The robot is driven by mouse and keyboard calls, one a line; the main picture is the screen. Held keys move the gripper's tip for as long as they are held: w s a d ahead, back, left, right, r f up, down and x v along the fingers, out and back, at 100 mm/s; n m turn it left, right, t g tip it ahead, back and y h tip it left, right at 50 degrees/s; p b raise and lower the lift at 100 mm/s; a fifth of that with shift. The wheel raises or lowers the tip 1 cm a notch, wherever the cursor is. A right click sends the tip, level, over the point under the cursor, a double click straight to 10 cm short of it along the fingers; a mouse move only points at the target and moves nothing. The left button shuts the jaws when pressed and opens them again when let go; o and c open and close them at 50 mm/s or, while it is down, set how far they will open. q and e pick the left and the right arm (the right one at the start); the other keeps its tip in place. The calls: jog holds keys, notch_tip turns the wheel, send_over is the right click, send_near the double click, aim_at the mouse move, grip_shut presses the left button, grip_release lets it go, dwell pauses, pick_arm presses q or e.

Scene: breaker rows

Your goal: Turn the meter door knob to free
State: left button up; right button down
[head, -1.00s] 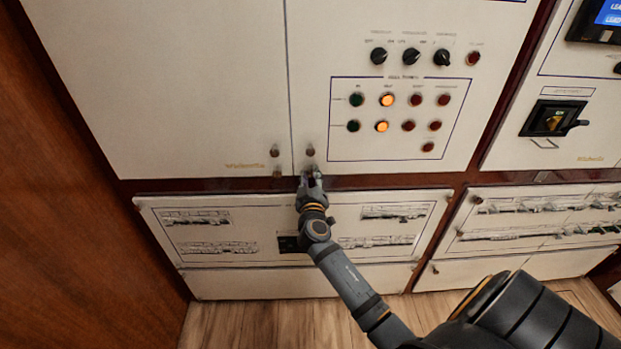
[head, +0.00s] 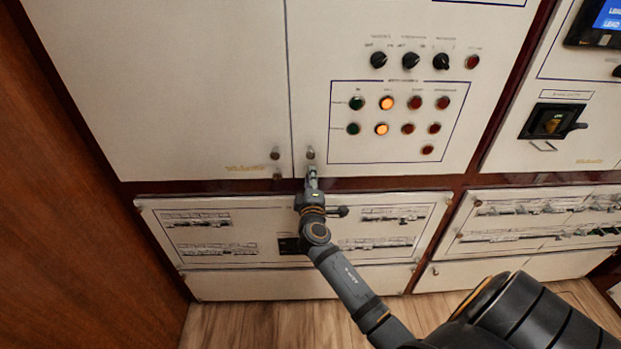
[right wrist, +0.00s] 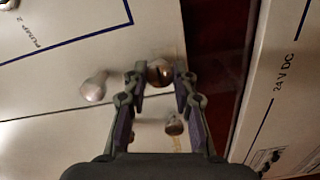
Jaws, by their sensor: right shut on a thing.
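My right gripper (head: 312,174) is at the bottom left corner of the right-hand upper door (head: 310,80). In the right wrist view the fingers (right wrist: 159,82) are shut on a small round metal knob (right wrist: 158,72), which shows between the fingertips. In the head view the gripper hides this knob. Another knob (head: 310,153) sits just above it on the same door and also shows in the right wrist view (right wrist: 93,87). I cannot read which door is the meter door. My left gripper is not in view.
Two knobs, an upper (head: 275,153) and a lower (head: 278,173), sit on the left-hand door, across the seam. The lower breaker panel (head: 200,288) lies below my gripper. Selector switches (head: 410,60) and lamps are farther up and right. A wooden wall (head: 70,200) stands at left.

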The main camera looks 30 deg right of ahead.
jog(key=shift+n, duration=0.3)
jog(key=c, duration=1.1)
grip_release()
jog(key=shift+o, duration=0.2)
jog(key=v, duration=1.2)
